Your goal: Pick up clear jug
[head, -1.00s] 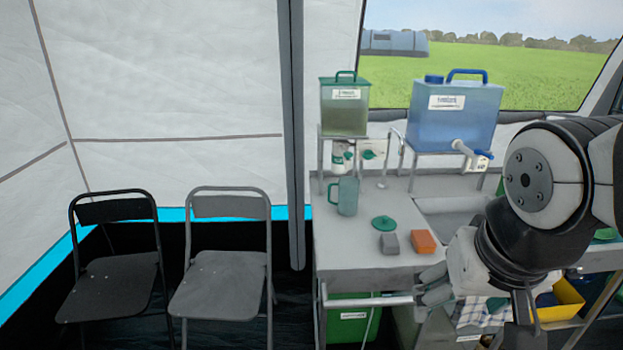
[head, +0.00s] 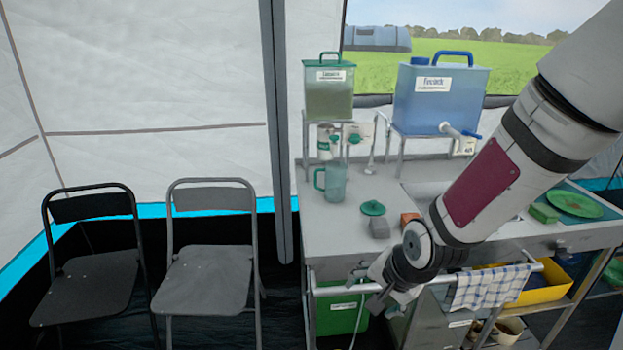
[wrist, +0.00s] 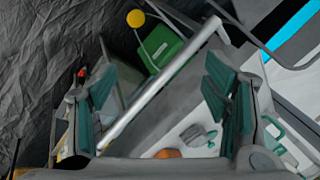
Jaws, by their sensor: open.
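The clear jug (head: 334,182), greenish and see-through with a green handle on its left, stands upright on the grey counter below the green-lidded container. My gripper (head: 367,288) is low at the counter's front edge, near the front rail, below and apart from the jug. In the wrist view my gripper (wrist: 160,95) has its teal-padded fingers wide apart with nothing held between them. A green handle shape, apparently the jug's, shows beyond the right finger, partly hidden.
A green lid (head: 373,208), a grey block (head: 379,228) and an orange block (head: 409,219) lie in front of the jug. A blue water container (head: 440,100) stands on a rack behind. The front rail (wrist: 160,90) crosses the wrist view. Two folding chairs stand left.

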